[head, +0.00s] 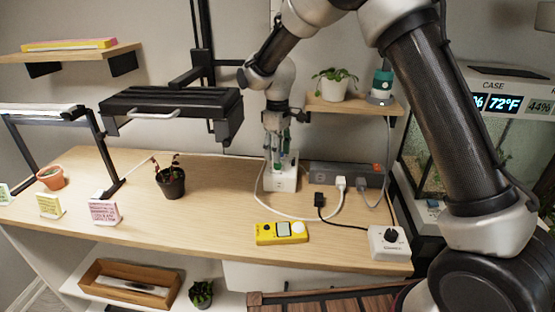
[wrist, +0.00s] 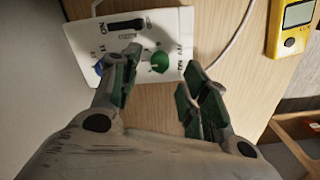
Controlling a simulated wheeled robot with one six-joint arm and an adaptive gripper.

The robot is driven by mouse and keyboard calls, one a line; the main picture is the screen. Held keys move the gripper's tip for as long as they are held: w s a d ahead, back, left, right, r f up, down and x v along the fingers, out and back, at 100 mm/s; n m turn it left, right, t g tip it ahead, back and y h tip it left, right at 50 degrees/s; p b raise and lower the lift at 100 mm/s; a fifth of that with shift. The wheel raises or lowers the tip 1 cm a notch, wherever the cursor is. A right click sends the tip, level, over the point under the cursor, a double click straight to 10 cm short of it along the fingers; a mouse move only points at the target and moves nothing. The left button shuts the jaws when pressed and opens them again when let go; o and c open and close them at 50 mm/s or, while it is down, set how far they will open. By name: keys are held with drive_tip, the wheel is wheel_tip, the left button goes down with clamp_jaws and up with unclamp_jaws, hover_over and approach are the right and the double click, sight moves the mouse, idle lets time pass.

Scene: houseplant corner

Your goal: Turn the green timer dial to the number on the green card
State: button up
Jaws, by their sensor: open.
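The green dial (wrist: 159,61) is a round knob on the face of a white timer box (wrist: 88,36) in the wrist view. Small marks ring it, too blurred to read. In the head view the white box (head: 283,185) stands at the table's back, with the dial hidden or too small to tell. My gripper (head: 279,150) is just above the box there. In the wrist view my gripper (wrist: 159,82) is open, its green-padded fingers either side of the dial's line, not closed on it. A pale green card (head: 4,193) stands at the far left edge; its number is unreadable.
The box also has a blue knob (wrist: 98,68) and a black switch (wrist: 127,24). A yellow meter (head: 281,233), a power strip (head: 346,174) with cables and a white controller (head: 389,243) are nearby. A dark pot (head: 172,186) stands left of the box.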

wheel_tip(320, 180, up, 8)
idle(0.5)
drive_tip(key=s+d+r+m+t, duration=0.1)
drive_tip(key=s+d+r+m, duration=0.2)
drive_tip(key=s+d, duration=0.7)
drive_tip(key=s+d+r+m+t, duration=0.2)
drive_tip(key=s+d+r+m, duration=0.2)
drive_tip(key=s+d, duration=0.6)
drive_tip(key=s+d+r+m+t, duration=0.1)
drive_tip(key=s+d+r+m, duration=0.2)
drive_tip(key=s+d, duration=0.8)
drive_tip(key=shift+s+r+m, duration=0.4)
drive_tip(key=shift+s+m, duration=0.2)
drive_tip(key=shift+s, duration=0.65)
